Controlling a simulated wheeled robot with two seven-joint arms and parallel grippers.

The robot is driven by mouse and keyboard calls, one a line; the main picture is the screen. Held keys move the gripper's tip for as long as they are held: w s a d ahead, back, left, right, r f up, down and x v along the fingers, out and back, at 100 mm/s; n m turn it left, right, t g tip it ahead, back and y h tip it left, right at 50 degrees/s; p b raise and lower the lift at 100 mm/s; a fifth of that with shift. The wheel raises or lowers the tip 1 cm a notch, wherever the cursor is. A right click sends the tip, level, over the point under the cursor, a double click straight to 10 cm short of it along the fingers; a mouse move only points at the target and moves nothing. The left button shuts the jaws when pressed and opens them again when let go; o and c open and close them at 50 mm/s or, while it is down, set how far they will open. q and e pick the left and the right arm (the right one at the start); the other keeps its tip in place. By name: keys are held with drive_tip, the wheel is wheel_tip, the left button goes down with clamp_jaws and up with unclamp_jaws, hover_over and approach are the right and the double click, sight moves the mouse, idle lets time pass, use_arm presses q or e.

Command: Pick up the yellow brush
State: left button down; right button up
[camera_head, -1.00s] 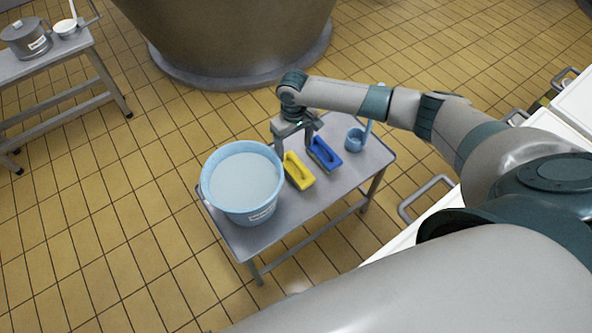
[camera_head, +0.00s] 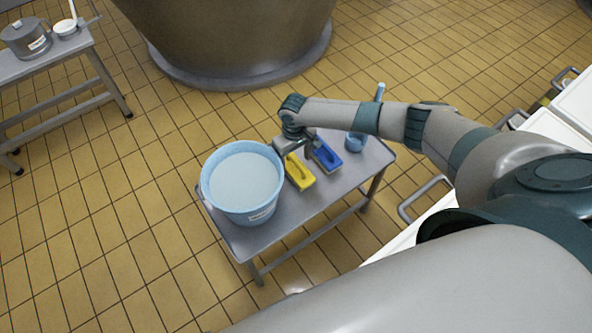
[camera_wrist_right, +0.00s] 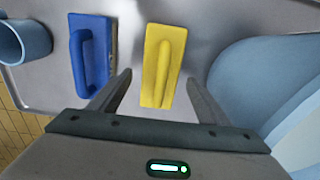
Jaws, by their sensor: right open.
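The yellow brush (camera_head: 299,172) lies on the small metal table (camera_head: 300,212), between the blue bucket and the blue brush. In the right wrist view the yellow brush (camera_wrist_right: 162,66) lies ahead of the fingertips, with its handle facing up. My right gripper (camera_head: 296,150) is low over the far end of the yellow brush. In the wrist view its two fingers (camera_wrist_right: 158,82) are spread, one on each side of the brush, with nothing between them gripped. Whether the fingers touch the table is unclear. My left gripper is out of view.
A blue brush (camera_head: 325,156) lies just right of the yellow one. A blue ladle cup (camera_head: 356,142) stands near the table's right edge. A large light-blue bucket (camera_head: 250,216) is close on the left. A big copper vat (camera_head: 235,40) stands behind.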

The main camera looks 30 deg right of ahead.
sight(296, 168)
drive_tip(key=f, duration=0.3)
drive_tip(key=shift+s+f, duration=0.2)
drive_tip(key=shift+s, duration=0.2)
drive_tip(key=shift+f, duration=0.55)
drive_tip(key=shift+c, duration=0.6)
drive_tip(key=c, duration=1.1)
drive_tip(key=shift+r, duration=0.1)
drive_tip(key=shift+c, duration=0.2)
drive_tip(key=shift+r, duration=0.4)
drive_tip(key=r, duration=0.3)
drive_tip(key=shift+d+r, duration=0.2)
drive_tip(key=shift+r, duration=0.05)
drive_tip(key=s+d+r, duration=0.6)
drive_tip(key=d, duration=0.3)
drive_tip(key=shift+d+r, duration=0.3)
drive_tip(key=shift+d, duration=0.05)
